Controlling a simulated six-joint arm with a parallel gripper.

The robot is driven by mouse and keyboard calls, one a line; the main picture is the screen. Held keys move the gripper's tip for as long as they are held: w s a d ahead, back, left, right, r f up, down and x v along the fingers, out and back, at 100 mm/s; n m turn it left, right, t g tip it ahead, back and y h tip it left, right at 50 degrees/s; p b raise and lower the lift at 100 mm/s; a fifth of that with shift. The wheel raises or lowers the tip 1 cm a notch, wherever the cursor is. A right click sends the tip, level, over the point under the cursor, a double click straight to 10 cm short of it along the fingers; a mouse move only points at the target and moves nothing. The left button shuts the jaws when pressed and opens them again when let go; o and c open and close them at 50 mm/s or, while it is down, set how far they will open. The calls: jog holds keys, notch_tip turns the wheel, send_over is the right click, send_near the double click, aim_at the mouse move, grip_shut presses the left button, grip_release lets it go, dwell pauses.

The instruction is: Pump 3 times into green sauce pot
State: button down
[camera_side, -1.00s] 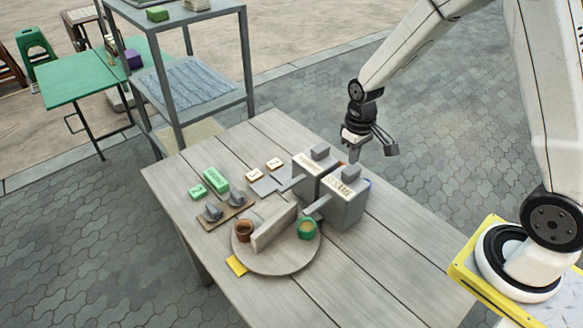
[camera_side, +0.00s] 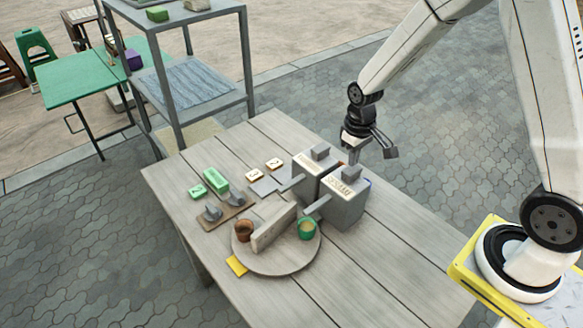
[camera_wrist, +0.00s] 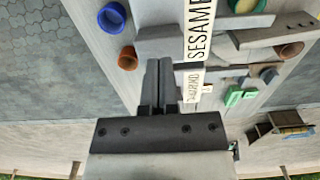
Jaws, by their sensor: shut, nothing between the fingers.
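The green sauce pot (camera_side: 307,229) stands on the round board (camera_side: 275,265), under the spout of the grey box dispenser labelled SESAME (camera_side: 344,208). A second grey dispenser (camera_side: 303,178) with a label stands beside it. Each has a grey block on top; the SESAME one (camera_side: 350,174) is nearer the pot. My gripper (camera_side: 359,153) is shut and empty, pointing down behind and above the dispensers, apart from the SESAME block in the side view. In the wrist view its fingers (camera_wrist: 158,68) are together next to the SESAME label (camera_wrist: 199,30).
A brown pot (camera_side: 243,230) and an upright divider (camera_side: 273,228) share the round board. Green blocks (camera_side: 215,180), small tiles (camera_side: 274,163) and a brown tray (camera_side: 222,212) lie to the left. Blue (camera_wrist: 112,17) and brown (camera_wrist: 127,57) cups show in the wrist view. The table's front is clear.

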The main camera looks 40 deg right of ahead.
aim_at(352, 169)
jog(key=shift+f, duration=1.55)
dwell(0.7)
jog(key=shift+r, duration=1.9)
jog(key=shift+r, duration=0.1)
jog(key=shift+r, duration=2.4)
jog(key=shift+s+a+r, duration=0.15)
jog(key=shift+s+a, duration=0.15)
jog(key=shift+s, duration=0.15)
jog(key=s+a+t, duration=0.2)
jog(key=s+a, duration=0.2)
jog(key=s, duration=0.5)
jog(key=shift+s+r+t, duration=0.25)
jog(key=shift+r+t, duration=0.05)
jog(key=shift+r, duration=0.05)
